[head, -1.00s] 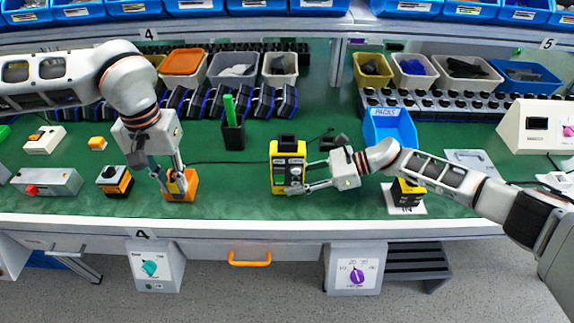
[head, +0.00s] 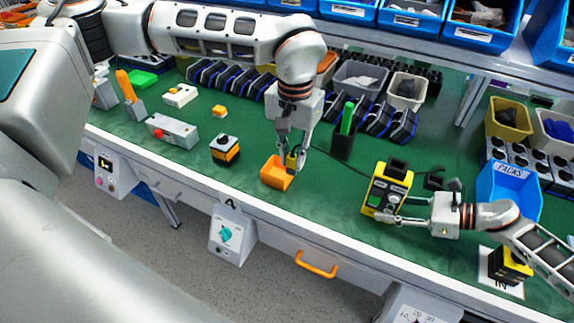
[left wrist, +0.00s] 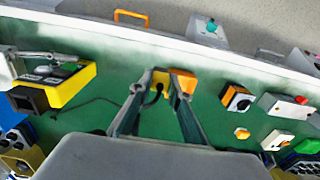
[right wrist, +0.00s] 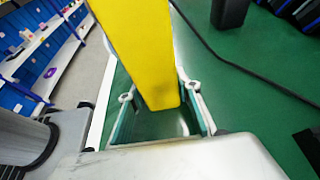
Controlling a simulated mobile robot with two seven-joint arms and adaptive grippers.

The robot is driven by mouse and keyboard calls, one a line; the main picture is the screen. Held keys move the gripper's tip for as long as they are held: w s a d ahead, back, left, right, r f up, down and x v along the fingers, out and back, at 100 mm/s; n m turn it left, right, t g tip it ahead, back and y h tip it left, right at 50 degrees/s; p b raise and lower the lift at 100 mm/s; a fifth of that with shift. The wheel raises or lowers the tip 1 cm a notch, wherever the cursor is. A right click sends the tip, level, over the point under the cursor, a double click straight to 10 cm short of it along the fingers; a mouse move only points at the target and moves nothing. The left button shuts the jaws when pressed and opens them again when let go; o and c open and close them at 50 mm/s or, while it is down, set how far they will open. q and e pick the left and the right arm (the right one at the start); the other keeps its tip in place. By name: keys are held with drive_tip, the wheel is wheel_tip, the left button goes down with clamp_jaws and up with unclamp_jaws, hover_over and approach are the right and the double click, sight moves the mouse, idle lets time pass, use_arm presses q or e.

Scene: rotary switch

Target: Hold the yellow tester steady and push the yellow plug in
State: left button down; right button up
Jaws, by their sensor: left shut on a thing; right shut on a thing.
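My left gripper (head: 294,162) points down and is shut on the yellow plug (head: 291,160), at the orange holder (head: 272,174). In the left wrist view the plug (left wrist: 160,77) with its dark cable is between the fingertips, beside the holder (left wrist: 184,81). Whether plug and holder touch is unclear.
A black cable (head: 345,168) runs across the bench between plug and tester. A black cup with a green marker (head: 348,117) stands behind them. A black-orange rotary switch (head: 225,149) is to the left; a blue bin (head: 508,188) is to the right.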

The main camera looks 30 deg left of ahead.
use_arm(q)
drive_tip(key=w+d+r, duration=0.6)
drive_tip(key=w+d, duration=0.1)
drive_tip(key=d, duration=0.4)
use_arm(e)
drive_tip(key=shift+d, duration=0.1)
use_arm(q)
wheel_tip(320, 180, up, 6)
drive_tip(key=r, duration=0.1)
hover_over(393, 177)
drive_tip(key=w, duration=0.2)
drive_tip(key=shift+d+f, duration=0.1)
drive_tip(key=shift+f, duration=0.15)
drive_tip(key=shift+f, duration=2.95)
drive_tip(key=shift+f, duration=1.65)
drive_tip(key=c, duration=1.8)
unclamp_jaws()
